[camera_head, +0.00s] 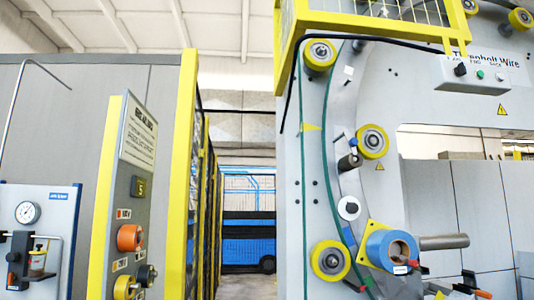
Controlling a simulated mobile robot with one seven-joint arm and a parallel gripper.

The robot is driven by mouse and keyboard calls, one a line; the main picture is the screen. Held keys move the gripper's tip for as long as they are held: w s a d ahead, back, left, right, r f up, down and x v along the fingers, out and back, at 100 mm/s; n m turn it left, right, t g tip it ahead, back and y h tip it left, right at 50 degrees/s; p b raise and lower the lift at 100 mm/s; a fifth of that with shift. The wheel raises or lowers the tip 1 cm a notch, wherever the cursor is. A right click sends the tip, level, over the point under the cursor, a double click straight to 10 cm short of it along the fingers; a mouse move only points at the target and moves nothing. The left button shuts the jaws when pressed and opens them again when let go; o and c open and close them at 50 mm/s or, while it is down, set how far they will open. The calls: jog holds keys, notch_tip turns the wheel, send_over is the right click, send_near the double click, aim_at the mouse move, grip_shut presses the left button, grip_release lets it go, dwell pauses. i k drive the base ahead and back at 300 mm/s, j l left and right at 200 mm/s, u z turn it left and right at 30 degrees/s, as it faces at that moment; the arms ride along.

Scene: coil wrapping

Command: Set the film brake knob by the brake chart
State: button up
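A grey panel post edged in yellow stands left of centre. A white chart with dark heading and small lines (139,130) is on its upper part; its text is too small to read. Below it are a small dark display with a yellowish figure (138,187), an orange knob (130,238), a yellow knob (125,288) and a dark knob (147,275). Their labels are not legible, and I cannot tell which is the film brake knob. A blue film roll (388,249) sits on the wrapping machine at right. My gripper is not in view.
The grey wrapping machine has yellow rollers (372,141) and a switch box (482,74). A yellow guard frame (287,60) juts out at top. A gauge panel (38,240) stands at left. An open gap between post and machine shows a blue vehicle (248,240) far behind.

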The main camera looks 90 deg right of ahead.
aim_at(352, 208)
jog(key=z, duration=4.3)
